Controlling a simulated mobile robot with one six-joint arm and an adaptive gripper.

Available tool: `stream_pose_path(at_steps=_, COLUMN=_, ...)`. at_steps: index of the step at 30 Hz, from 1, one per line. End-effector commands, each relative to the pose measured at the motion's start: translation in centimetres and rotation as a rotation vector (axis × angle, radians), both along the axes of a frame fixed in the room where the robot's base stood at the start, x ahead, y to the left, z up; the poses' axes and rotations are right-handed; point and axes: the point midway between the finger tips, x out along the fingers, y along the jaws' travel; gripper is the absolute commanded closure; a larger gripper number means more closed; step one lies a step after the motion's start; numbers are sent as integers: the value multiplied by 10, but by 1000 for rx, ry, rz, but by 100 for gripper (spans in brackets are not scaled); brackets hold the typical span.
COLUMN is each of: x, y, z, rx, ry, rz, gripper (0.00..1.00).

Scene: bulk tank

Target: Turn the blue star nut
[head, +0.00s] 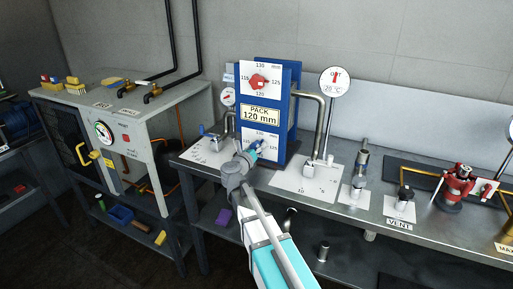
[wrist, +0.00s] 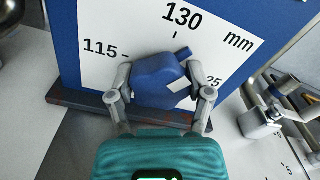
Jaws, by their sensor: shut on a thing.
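The blue star nut (wrist: 158,82) sits in front of a white dial plate (wrist: 108,22) marked 115, 130 and mm, with another number partly covered at the right. Its pointed lobe aims up and right, just right of the tick under 130. A white patch shows on its right side. My gripper (wrist: 163,90) is shut on the nut, one finger on each side. In the head view my gripper (head: 248,155) reaches the lower dial of the blue panel (head: 285,110), and the nut is mostly hidden there.
A red star nut (head: 260,81) is on the upper dial, above the "PACK 120 mm" label (head: 261,115). A bent pipe (head: 322,120) and a round gauge (head: 335,82) stand to the right. A small gauge (head: 228,97) stands close on the left.

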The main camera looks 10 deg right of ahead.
Motion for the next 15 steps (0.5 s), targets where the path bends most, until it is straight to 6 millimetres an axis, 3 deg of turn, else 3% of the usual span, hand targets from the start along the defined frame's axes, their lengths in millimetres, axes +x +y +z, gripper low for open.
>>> stream_pose_path(at_steps=15, x=1, y=0, z=0, rx=-95, ry=68, rz=-1, gripper=82)
